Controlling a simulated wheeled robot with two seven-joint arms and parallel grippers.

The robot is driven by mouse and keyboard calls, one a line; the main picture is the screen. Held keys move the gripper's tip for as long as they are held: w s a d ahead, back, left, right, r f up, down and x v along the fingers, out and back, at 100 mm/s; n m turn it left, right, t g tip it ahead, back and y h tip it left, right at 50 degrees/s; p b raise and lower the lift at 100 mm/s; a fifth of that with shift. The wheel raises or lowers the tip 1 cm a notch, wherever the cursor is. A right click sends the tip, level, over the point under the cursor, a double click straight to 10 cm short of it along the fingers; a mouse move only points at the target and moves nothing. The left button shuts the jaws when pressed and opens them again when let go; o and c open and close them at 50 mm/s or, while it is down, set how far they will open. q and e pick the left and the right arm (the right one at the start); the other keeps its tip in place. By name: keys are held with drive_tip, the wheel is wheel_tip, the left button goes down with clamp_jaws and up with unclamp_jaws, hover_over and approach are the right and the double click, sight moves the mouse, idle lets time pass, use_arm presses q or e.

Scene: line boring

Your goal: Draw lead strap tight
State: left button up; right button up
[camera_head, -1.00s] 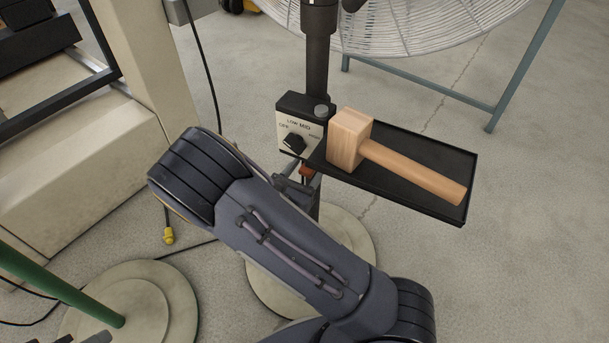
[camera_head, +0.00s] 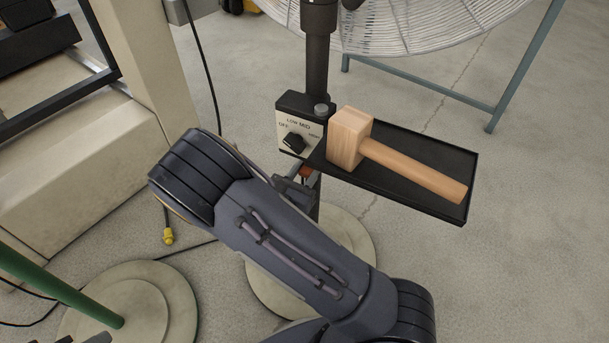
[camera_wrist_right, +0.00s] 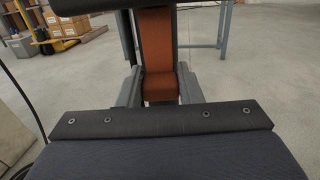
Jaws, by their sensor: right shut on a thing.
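An orange strap (camera_wrist_right: 156,45) runs down the middle of the right wrist view, framed by dark edges. Its lower end (camera_wrist_right: 160,86) sits between the two grey fingers of my right gripper (camera_wrist_right: 160,90). The gripper is shut on it. In the head view my right gripper (camera_head: 298,190) is beside the fan's pole, below the switch box (camera_head: 300,125), mostly hidden by my forearm. Only a small orange piece of the strap (camera_head: 306,171) shows there.
A black tray (camera_head: 440,206) with a wooden mallet (camera_head: 395,160) on it sticks out right of the switch box. The fan's wire cage (camera_head: 400,25) is above. A green post (camera_head: 60,285) on a round base stands at lower left. A black cable hangs left of the pole.

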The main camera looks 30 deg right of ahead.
drive_tip(key=shift+f+b, duration=1.05)
drive_tip(key=shift+f, duration=1)
drive_tip(key=o, duration=1.1)
drive_tip(key=shift+p+v, duration=0.3)
drive_tip(key=shift+v, duration=3.6)
